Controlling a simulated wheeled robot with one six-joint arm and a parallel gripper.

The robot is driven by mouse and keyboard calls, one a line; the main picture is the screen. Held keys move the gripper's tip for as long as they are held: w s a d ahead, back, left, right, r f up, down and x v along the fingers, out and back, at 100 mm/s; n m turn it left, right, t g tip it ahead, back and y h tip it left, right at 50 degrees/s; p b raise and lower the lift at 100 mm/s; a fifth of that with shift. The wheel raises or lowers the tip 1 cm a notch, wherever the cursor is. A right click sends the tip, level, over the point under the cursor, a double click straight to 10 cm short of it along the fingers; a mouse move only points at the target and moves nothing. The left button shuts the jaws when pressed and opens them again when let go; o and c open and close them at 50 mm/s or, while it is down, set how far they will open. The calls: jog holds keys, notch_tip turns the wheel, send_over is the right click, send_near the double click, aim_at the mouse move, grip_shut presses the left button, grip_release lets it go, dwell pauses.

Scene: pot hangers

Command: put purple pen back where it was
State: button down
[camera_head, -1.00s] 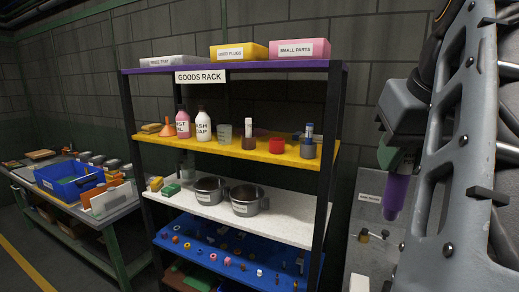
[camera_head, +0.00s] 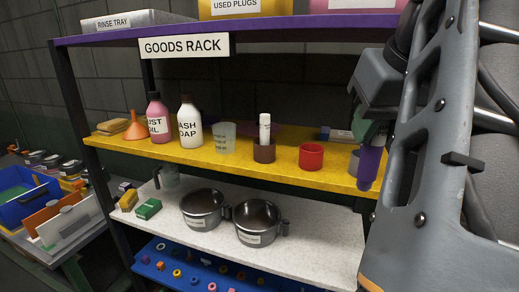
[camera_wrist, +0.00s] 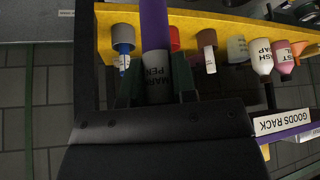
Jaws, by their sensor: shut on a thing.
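The purple pen (camera_head: 369,165) hangs upright from my gripper (camera_head: 376,132) at the right of the head view. In the wrist view the purple pen (camera_wrist: 154,25) shows its purple end and a white printed label between the fingers of my gripper (camera_wrist: 157,92), which is shut on it. On the yellow shelf (camera_head: 230,150) stand a brown cup (camera_head: 264,153) holding a white marker, a red cup (camera_head: 311,157) that looks empty, and a grey cup (camera_head: 354,162) partly hidden behind the pen. The wrist view shows a cup holding a blue pen (camera_wrist: 122,62).
A measuring beaker (camera_head: 222,134), a soap bottle (camera_head: 190,123), a pink bottle (camera_head: 158,118) and a funnel (camera_head: 136,127) stand left on the yellow shelf. The purple top shelf (camera_head: 290,34) is above. Two pots (camera_head: 202,207) sit on the white shelf below.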

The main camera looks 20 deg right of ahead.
jog(key=w+d+f+t+h+p, duration=0.15)
jog(key=w+d, duration=0.25)
jog(key=w, duration=0.6)
jog(key=w+d+t+p, duration=0.2)
jog(key=w+d, duration=0.1)
jog(key=w, duration=0.7)
jog(key=shift+w+d+f+g+y+p, duration=0.3)
jog(key=shift+w+f+g+p, duration=0.3)
jog(key=shift+f+p, duration=0.45)
jog(key=shift+w+d+f+g+y+p, duration=0.25)
jog(key=shift+w+f+g+p, duration=0.35)
jog(key=shift+f, duration=0.8)
jog(key=shift+w+d+f+g+y+p, duration=0.2)
jog(key=shift+w+d+f+g+p, duration=0.25)
jog(key=shift+f+p, duration=0.6)
jog(key=shift+w+a+f+b, duration=0.1)
jog(key=shift+f+b, duration=0.15)
jog(key=shift+b, duration=0.05)
jog(key=c, duration=0.9)
grip_release()
